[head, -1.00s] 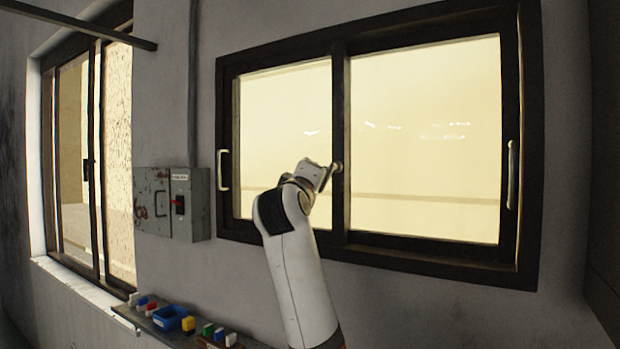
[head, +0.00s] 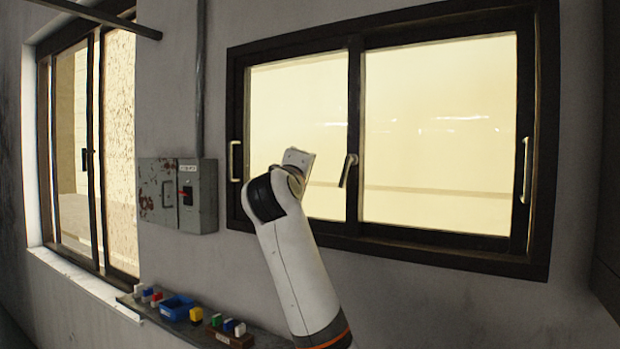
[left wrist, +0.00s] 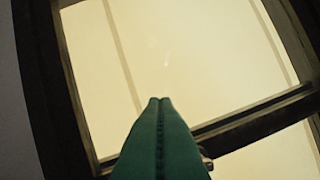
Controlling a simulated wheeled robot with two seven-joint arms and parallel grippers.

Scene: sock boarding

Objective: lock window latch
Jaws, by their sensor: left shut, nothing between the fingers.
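In the left wrist view the green fingers of my left gripper (left wrist: 160,101) are shut and empty, in front of the left pane. A small part, probably the latch (left wrist: 206,159), shows partly hidden at their right. My right gripper is not in view.
Pale pull handles stand at the left (head: 235,161) and right (head: 525,170) of the window. A grey electrical box (head: 178,194) is on the wall to the left. A shelf below holds a blue bin (head: 177,307) and several coloured blocks. Another window (head: 90,150) is far left.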

